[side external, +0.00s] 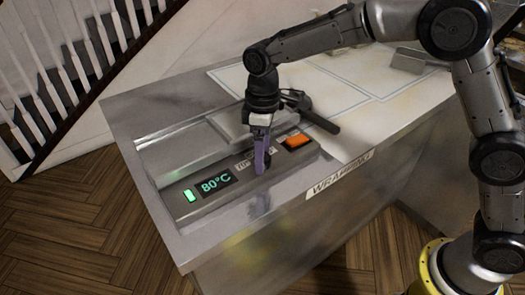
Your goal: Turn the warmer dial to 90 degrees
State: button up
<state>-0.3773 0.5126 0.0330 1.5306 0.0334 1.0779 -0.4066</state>
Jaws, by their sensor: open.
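The warmer's control strip (172,208) runs along the front of the counter top. Its display (215,184) reads 80°C in green. My gripper (261,168) points down over the strip, to the right of the display, with its purple fingers at the panel. The jaws are open. The dial is mostly hidden behind the fingers; a dark part shows beside them. I cannot tell whether the fingers touch it.
A green light (189,196) is left of the display. An orange switch (297,141) is close to the right of my gripper. A grey lid (229,124) lies behind. The counter (173,105) carries a "WRAPPING" label (340,173) on its front edge.

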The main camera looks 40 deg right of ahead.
jog(key=shift+c, duration=0.2)
grip_shut()
jog(key=shift+m, duration=0.4)
jog(key=m, duration=0.4)
jog(key=shift+m, duration=0.3)
jog(key=m, duration=0.5)
jog(key=shift+m, duration=0.4)
jog(key=shift+o, duration=0.2)
grip_release()
